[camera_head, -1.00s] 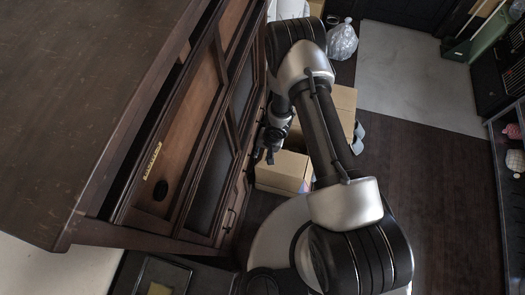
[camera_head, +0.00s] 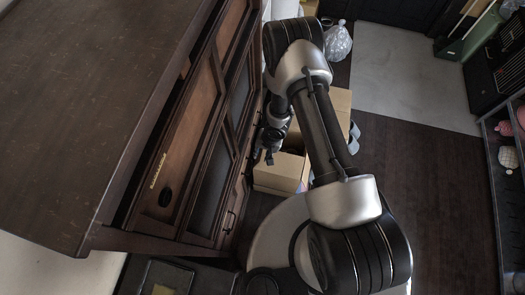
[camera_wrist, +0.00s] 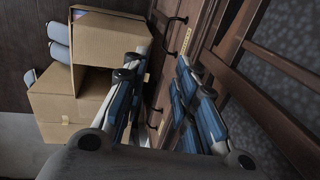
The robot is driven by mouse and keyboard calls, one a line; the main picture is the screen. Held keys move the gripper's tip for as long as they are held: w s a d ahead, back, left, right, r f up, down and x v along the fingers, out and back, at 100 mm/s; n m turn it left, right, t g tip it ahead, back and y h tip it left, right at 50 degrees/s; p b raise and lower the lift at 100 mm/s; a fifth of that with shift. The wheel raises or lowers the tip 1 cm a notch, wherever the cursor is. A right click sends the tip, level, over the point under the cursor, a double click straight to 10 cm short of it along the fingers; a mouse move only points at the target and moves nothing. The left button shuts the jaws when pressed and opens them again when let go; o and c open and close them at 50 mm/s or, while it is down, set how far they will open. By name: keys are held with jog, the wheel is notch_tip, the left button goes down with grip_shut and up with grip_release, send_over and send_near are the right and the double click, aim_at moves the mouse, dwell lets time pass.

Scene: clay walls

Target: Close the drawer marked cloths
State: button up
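The dark wooden cabinet (camera_head: 205,165) fills the left of the head view. The label's writing is too small to read. My gripper (camera_head: 268,146) is low beside the cabinet front, farther along from that label. In the wrist view my gripper (camera_wrist: 163,98) is open, with nothing seen between its fingers. Dark handles (camera_wrist: 176,20) and a yellow label (camera_wrist: 188,41) show on wooden fronts beyond it.
Cardboard boxes (camera_head: 281,172) stand close to my gripper, on the side away from the cabinet; they also show in the wrist view (camera_wrist: 66,97). A clear bag (camera_head: 338,42) is farther back. A rack (camera_head: 503,165) is at the right. Dark floor (camera_head: 435,170) between is clear.

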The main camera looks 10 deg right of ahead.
notch_tip(320, 180, up, 12)
jog(key=d, duration=0.2)
jog(key=shift+s, duration=0.4)
jog(key=shift+d+f, duration=0.1)
